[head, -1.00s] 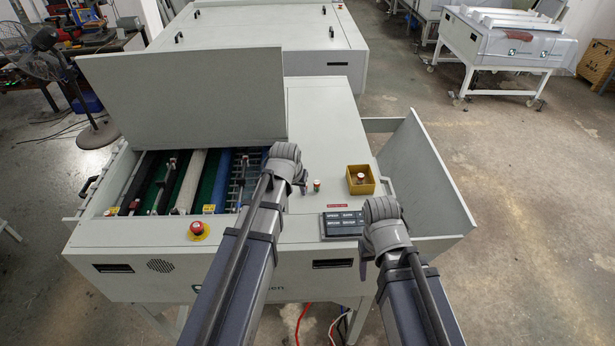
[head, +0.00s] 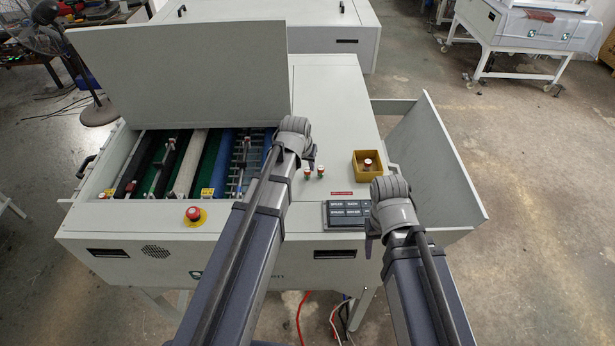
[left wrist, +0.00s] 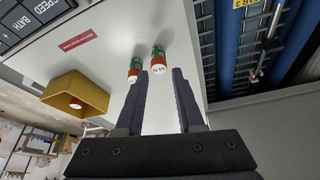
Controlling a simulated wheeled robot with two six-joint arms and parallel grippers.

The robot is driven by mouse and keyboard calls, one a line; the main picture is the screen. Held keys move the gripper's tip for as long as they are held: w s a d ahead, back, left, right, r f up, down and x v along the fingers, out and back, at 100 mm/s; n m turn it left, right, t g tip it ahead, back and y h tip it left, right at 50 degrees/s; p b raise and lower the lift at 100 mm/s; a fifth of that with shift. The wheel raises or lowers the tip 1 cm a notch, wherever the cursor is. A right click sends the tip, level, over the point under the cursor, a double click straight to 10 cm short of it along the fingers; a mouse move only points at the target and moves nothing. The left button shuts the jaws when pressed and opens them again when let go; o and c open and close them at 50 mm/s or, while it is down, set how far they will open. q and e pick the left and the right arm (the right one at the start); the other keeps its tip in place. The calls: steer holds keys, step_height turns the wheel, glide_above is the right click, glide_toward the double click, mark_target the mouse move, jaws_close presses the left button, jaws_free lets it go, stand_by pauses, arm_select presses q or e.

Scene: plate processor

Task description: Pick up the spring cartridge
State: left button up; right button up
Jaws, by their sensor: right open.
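Two small red-and-green cylinders with pale tops, which look like spring cartridges, stand side by side on the machine's top: a left one (head: 307,172) and a right one (head: 320,172). In the left wrist view they are the cylinder nearer the fingers' middle (left wrist: 158,62) and the one nearer the yellow tray (left wrist: 134,71). My left gripper (head: 312,157) is open and empty, just behind and above them; its two fingers (left wrist: 158,102) reach towards them without touching. My right gripper (head: 371,240) is open, over the panel's right front corner, apart from them.
A yellow tray (head: 378,174) holds another similar cylinder (head: 367,163). A keypad (head: 345,213) and a red stop button (head: 193,214) are on the front top. The open roller bay (head: 185,165) lies left, beneath a raised lid (head: 180,70). A side panel (head: 440,160) stands at right.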

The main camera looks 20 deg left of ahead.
mark_target(307, 170)
arm_select(q)
steer(key=shift+f, duration=0.2)
steer(key=b+x, duration=0.4)
steer(key=b, duration=0.1)
steer(key=shift+w+d+f, duration=0.1)
steer(key=shift+w+f, duration=0.1)
steer(key=shift+f, duration=0.15)
steer(key=shift+r, duration=0.1)
jaws_close()
